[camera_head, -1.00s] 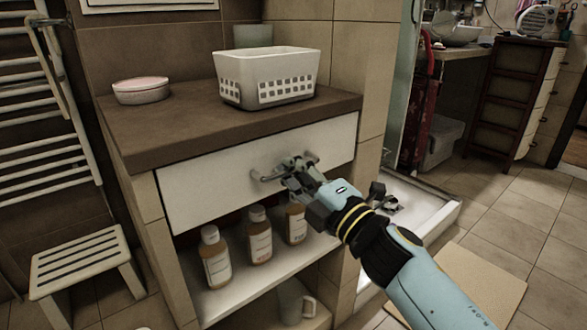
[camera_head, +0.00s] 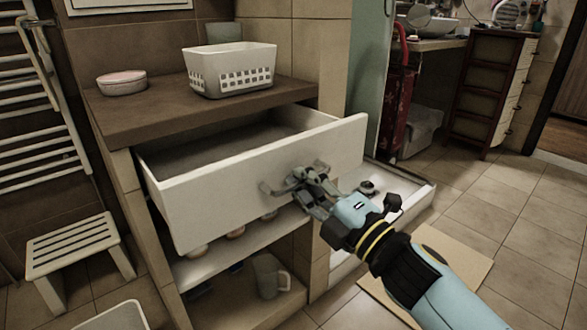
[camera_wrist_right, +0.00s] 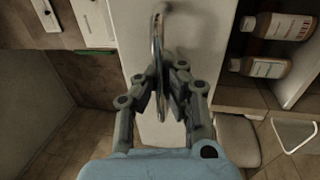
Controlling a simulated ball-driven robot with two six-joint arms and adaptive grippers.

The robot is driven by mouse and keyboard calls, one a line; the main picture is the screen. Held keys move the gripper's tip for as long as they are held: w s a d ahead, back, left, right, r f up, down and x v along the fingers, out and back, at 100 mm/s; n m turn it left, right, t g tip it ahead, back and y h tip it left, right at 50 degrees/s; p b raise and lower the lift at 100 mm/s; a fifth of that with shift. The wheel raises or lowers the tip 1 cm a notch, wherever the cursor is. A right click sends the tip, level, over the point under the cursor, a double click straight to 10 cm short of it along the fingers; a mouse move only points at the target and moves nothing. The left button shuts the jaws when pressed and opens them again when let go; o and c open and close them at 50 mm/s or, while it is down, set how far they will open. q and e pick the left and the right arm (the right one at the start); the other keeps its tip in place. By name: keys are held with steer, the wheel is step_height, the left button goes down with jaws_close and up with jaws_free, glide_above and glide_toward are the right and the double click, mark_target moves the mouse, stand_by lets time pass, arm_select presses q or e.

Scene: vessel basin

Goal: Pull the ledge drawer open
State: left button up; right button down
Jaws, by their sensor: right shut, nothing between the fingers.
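The ledge drawer (camera_head: 215,205) has a white front and is pulled out from under the brown ledge, with its interior showing from above. Its metal bar handle (camera_head: 268,187) is partly hidden by my right gripper (camera_head: 303,178). In the right wrist view the handle (camera_wrist_right: 158,38) runs down to the fingertips of my right gripper (camera_wrist_right: 162,75). The right fingers are shut at the handle, with nothing held between them. My left gripper is not in view.
A white basket (camera_head: 232,72) and a round pink-lidded dish (camera_head: 121,83) stand on the ledge (camera_head: 150,122). Bottles and a mug (camera_head: 270,277) are on shelves below the drawer. A slatted stool (camera_head: 72,245) stands at left.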

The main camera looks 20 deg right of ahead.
steer(key=v, duration=0.5)
steer(key=shift+s+r, duration=0.2)
steer(key=shift+r, duration=0.2)
steer(key=c, duration=1.7)
jaws_free()
steer(key=shift+o, duration=1.5)
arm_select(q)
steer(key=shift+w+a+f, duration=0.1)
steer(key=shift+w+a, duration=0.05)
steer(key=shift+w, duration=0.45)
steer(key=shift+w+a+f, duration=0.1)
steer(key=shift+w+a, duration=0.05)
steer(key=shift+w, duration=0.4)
arm_select(e)
steer(key=v, duration=1.2)
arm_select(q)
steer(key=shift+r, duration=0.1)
arm_select(e)
steer(key=shift+r, duration=0.15)
